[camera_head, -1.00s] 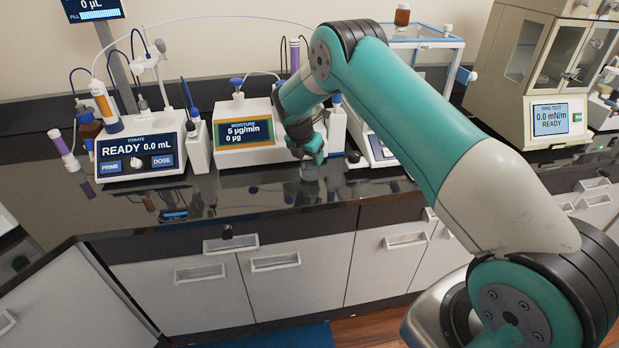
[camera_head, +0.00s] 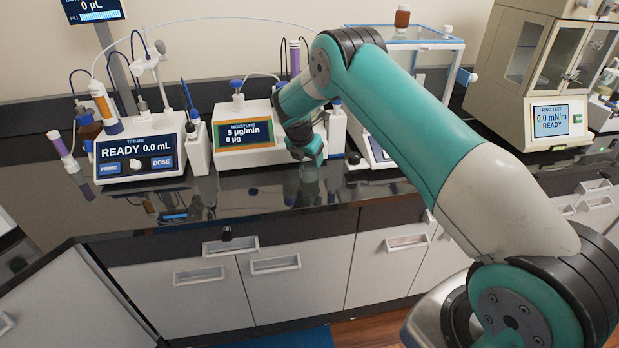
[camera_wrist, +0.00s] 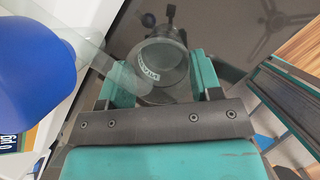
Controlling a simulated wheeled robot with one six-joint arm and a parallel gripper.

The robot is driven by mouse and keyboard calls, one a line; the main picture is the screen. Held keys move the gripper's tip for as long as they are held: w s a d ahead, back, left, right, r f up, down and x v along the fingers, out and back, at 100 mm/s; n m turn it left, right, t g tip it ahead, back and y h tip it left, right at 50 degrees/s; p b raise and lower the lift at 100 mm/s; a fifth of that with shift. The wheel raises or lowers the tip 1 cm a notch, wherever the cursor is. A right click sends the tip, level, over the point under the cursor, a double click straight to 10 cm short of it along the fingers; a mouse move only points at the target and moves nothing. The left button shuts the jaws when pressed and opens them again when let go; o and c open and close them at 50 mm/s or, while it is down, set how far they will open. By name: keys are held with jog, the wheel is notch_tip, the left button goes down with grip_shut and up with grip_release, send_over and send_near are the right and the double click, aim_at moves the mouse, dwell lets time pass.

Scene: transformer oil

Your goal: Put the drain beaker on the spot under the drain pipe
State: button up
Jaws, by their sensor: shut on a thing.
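The beaker (camera_wrist: 158,57) is clear glass with a pale printed mark, seen from above in the wrist view. My gripper (camera_wrist: 162,88) is shut on it, with one teal finger on each side. In the head view my gripper (camera_head: 308,160) is low over the front of the dark counter, in front of the moisture unit's right side. The beaker cannot be made out there. Whether its base touches the counter is unclear. I cannot identify the drain pipe or the spot under it in either view.
The moisture unit (camera_head: 245,135) stands behind my gripper; the titrator (camera_head: 138,148) is to its left. In the wrist view a blue-capped part (camera_wrist: 38,70) and a slanted clear tube (camera_wrist: 90,45) are close on the left.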

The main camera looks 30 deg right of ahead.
jog(key=shift+f, duration=0.2)
jog(key=o, duration=1.2)
jog(key=shift+o, duration=0.2)
jog(key=shift+a+r, duration=0.1)
jog(key=shift+r, duration=0.05)
jog(key=b+v, duration=0.3)
jog(key=v, duration=1.4)
jog(key=shift+b, duration=0.4)
jog(key=shift+r, duration=0.1)
